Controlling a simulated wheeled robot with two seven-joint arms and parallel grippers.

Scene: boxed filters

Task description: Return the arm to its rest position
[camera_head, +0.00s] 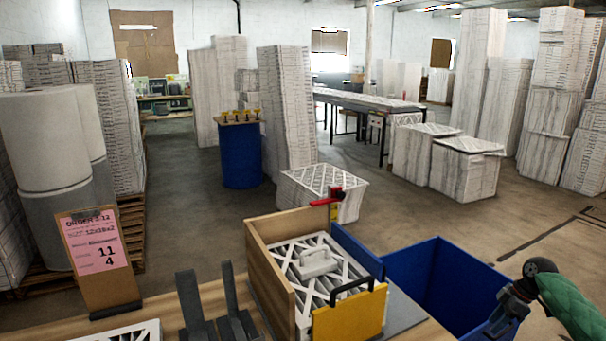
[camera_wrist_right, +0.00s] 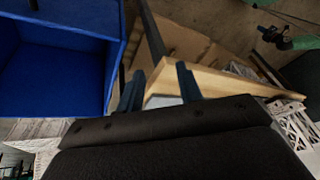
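My right arm, with a green sleeve, comes in at the lower right of the head view. Its dark gripper (camera_head: 505,315) is beside the right edge of the blue bin (camera_head: 440,262). In the right wrist view the two dark blue fingers (camera_wrist_right: 159,90) stand apart, with nothing visibly held between them. A wooden box (camera_wrist_right: 205,82) shows beyond them, and the blue bin (camera_wrist_right: 112,55) is at the left. My left gripper seems to be the small dark shape (camera_wrist_right: 267,35) by a green arm at the upper right there; its finger state is too small to tell.
An order sign (camera_head: 97,250) and dark brackets (camera_head: 210,310) stand at the left. Open floor lies behind the bench.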

